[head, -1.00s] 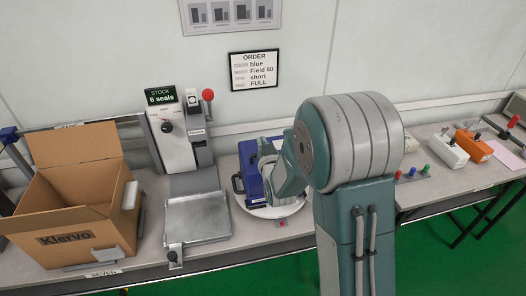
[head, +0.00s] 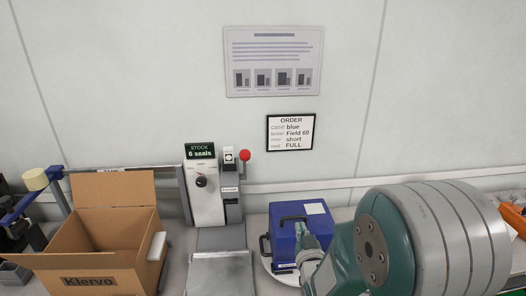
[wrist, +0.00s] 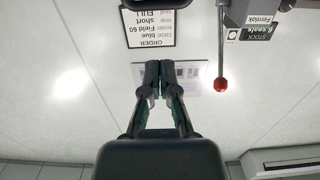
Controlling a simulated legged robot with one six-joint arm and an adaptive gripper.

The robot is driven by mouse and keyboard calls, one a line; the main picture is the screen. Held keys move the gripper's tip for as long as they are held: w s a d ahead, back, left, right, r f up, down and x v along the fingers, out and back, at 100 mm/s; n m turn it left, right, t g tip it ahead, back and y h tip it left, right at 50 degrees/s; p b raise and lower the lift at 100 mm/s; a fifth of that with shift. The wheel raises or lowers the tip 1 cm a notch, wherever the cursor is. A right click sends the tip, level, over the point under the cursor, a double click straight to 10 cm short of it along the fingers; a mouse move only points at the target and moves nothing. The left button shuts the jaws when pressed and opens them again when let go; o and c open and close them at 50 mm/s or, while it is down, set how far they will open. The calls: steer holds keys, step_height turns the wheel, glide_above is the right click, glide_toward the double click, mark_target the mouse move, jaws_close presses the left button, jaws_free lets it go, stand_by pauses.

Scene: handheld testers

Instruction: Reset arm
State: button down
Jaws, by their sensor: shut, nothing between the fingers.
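My arm (head: 400,250) fills the lower right of the head view, with its big teal and grey joint in front of the bench. My gripper (wrist: 156,75) shows in the wrist view, where the scene is upside down. Its two dark fingers are together and empty, with the pale wall and the posters behind them. I cannot make out the fingertips in the head view. A blue case (head: 287,238) with dark handles and a white label on top stands on a round white plate (head: 268,268), just left of my arm, which hides its lower right part.
An open cardboard box (head: 112,245) stands at the left. A seal machine (head: 207,200) with a red-knobbed lever (head: 245,155) stands behind a metal tray (head: 222,272). The order sign (head: 290,133) hangs on the wall. Small items lie at the far right, partly behind my arm.

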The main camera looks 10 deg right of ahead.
steer(key=s+r+g, duration=0.4)
steer(key=s+g, duration=0.2)
steer(key=s, duration=0.6)
steer(key=s+r+g, duration=0.5)
steer(key=s+g, duration=0.1)
steer(key=s, duration=0.7)
steer(key=shift+s+r, duration=0.15)
stand_by(0.7)
